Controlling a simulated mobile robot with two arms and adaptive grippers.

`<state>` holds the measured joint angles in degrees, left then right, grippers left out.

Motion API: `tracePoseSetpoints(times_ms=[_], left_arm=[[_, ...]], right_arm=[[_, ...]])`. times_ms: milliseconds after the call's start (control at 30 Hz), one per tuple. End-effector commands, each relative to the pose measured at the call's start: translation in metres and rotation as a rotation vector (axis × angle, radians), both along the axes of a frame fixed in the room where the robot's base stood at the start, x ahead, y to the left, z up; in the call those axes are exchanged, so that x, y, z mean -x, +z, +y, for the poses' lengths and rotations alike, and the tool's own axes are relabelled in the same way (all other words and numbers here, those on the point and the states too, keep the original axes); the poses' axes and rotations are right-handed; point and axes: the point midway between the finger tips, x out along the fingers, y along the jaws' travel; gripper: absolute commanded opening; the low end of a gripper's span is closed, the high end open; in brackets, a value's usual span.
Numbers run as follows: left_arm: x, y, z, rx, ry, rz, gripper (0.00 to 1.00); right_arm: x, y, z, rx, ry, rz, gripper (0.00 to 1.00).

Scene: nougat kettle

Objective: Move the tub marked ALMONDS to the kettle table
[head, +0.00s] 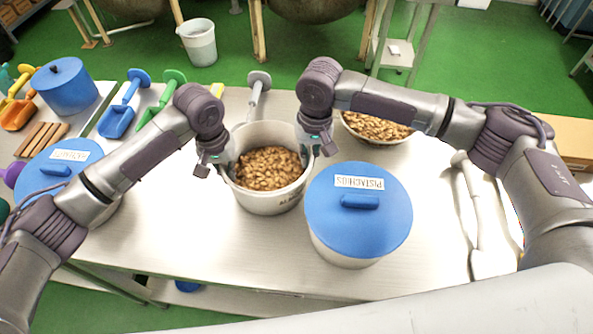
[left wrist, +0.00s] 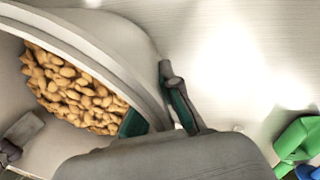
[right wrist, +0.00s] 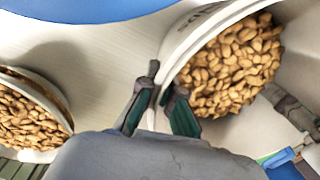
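The open white tub (head: 262,203) of brown nuts stands upright on the steel table, centre of the head view. Dark lettering on its side is only partly visible. My left gripper (head: 218,165) is at its left rim; in the left wrist view its fingers (left wrist: 158,112) straddle the tub wall and look closed on it. My right gripper (head: 318,145) is at the right rim; in the right wrist view its fingers (right wrist: 160,100) pinch the wall, one inside and one outside. I cannot identify the kettle table for certain; large dark kettles (head: 312,8) show at the far edge.
A blue-lidded tub marked PISTACHIOS (head: 358,225) stands close at the right front. A bowl of nuts (head: 376,128) is behind my right arm. Scoops (head: 117,120) and lidded tubs (head: 66,86) fill the left. Green floor separates the table from the kettles; a bucket (head: 198,43) stands there.

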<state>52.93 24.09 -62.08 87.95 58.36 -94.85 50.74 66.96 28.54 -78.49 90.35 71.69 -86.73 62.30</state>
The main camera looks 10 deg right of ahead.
Motion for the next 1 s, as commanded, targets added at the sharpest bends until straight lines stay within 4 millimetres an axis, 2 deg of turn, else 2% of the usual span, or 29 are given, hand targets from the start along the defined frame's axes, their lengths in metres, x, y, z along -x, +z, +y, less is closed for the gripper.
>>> tracePoseSetpoints(times_ms=[133, 333, 600, 733, 867, 1000], left_arm=[[-0.001, -0.012, 0.002, -0.005, 0.004, 0.0, 0.0], [0.0, -0.01, 0.002, -0.005, 0.003, 0.001, 0.31], [0.0, -0.009, 0.001, -0.001, 0.001, 0.0, 0.31], [-0.001, -0.001, 0.001, 0.0, 0.001, -0.001, 0.31], [-0.001, 0.021, 0.002, 0.0, -0.001, -0.004, 0.31], [-0.002, 0.052, 0.004, 0.0, 0.0, -0.005, 0.31]], right_arm=[[-0.001, -0.012, -0.002, 0.004, -0.003, -0.002, 0.0], [0.0, -0.009, -0.002, 0.004, -0.003, 0.0, 0.31], [0.0, -0.009, -0.001, 0.001, -0.001, 0.0, 0.31], [0.0, -0.009, 0.0, 0.001, 0.0, 0.0, 0.31], [0.0, -0.009, 0.0, 0.001, 0.0, 0.0, 0.31], [0.0, -0.009, 0.0, 0.0, 0.0, 0.0, 0.31]])
